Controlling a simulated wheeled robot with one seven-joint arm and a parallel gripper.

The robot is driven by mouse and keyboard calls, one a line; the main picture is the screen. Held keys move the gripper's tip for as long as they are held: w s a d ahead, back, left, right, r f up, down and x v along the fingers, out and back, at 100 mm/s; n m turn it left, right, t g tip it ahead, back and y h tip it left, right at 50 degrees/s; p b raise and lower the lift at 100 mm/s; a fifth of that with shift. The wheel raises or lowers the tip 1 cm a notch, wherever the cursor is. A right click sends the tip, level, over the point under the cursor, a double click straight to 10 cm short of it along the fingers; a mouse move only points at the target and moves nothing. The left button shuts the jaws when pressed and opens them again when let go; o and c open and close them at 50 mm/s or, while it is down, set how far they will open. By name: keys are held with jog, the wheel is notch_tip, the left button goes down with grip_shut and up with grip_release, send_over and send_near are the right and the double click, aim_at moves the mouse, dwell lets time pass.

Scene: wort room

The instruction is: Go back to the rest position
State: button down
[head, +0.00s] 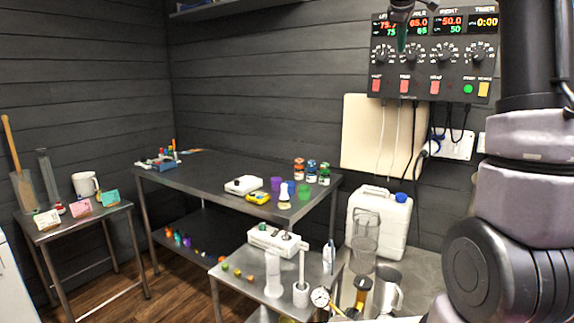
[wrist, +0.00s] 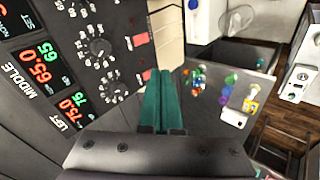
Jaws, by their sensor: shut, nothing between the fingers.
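My gripper (head: 402,40) is at the upper right of the head view, in front of the control panel (head: 433,58). In the wrist view its two green fingers (wrist: 163,98) are together, with nothing between them. The panel also shows in the wrist view (wrist: 70,45), close on the left side, with lit displays, round knobs and buttons. I cannot tell whether the fingers touch the panel. My arm fills the right side of the head view and hides part of the wall there.
A long dark table (head: 215,172) stands along the wall with several small bottles and cups. A small cart (head: 237,268) holds cylinders in front. A white canister (head: 379,222) stands below the panel. A side table (head: 75,225) stands at the left. Wooden floor shows between the tables.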

jog(key=s+a+f+m+y, duration=0.2)
jog(key=s+a+f+m, duration=0.2)
jog(key=s, duration=0.8)
jog(key=s+a+f+m+y, duration=0.2)
jog(key=s+a+f+m, duration=0.2)
jog(key=s+f, duration=0.5)
jog(key=s+a+f+m+y, duration=0.2)
jog(key=s+a+f+m, duration=0.3)
jog(key=s, duration=1)
jog(key=shift+s+a+f+g, duration=0.25)
jog(key=shift+a+f+g, duration=0.15)
jog(key=shift+a+f, duration=0.25)
